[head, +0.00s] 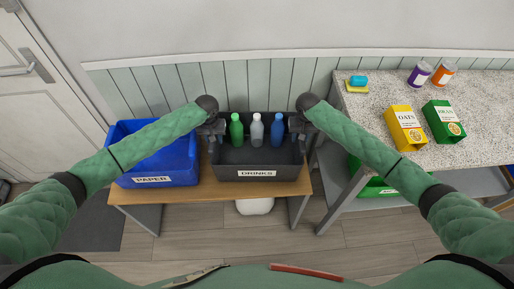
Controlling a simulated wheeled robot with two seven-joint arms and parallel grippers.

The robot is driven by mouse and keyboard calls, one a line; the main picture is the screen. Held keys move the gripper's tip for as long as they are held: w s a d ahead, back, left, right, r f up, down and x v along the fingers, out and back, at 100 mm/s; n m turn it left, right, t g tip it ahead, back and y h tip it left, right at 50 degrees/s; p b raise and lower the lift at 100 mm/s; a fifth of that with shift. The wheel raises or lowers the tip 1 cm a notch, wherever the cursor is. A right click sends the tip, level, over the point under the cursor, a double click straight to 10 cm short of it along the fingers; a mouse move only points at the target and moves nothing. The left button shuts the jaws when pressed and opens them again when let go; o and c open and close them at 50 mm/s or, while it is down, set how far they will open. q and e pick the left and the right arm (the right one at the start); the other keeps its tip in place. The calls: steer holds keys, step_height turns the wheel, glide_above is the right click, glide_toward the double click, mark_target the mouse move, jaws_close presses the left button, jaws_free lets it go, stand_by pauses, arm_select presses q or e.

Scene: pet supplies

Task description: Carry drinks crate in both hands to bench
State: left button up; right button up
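The dark grey drinks crate (257,172), labelled DRINKS, stands level on a low wooden bench (215,188). A green bottle (236,131), a whitish bottle (257,131) and a blue bottle (277,131) stand upright in it. My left gripper (214,135) is at the top of the crate's left end wall. My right gripper (297,132) is at the top of its right end wall. Both point down at the rim. Their fingertips are small and dark against the crate, so I cannot tell whether they are closed on it.
A blue crate labelled PAPER (188,174) stands close on the left. A speckled counter (360,112) on the right holds a yellow OATS box (405,125), a green box (443,120), two jars and a sponge. A green crate (377,188) sits beneath. A door is far left.

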arm_select(q)
jaws_close()
arm_select(e)
jaws_close()
arm_select(q)
steer(key=shift+w+r, duration=0.15)
arm_select(e)
steer(key=shift+w+r, duration=0.15)
arm_select(q)
steer(key=shift+r, duration=0.1)
arm_select(e)
steer(key=shift+r, duration=0.1)
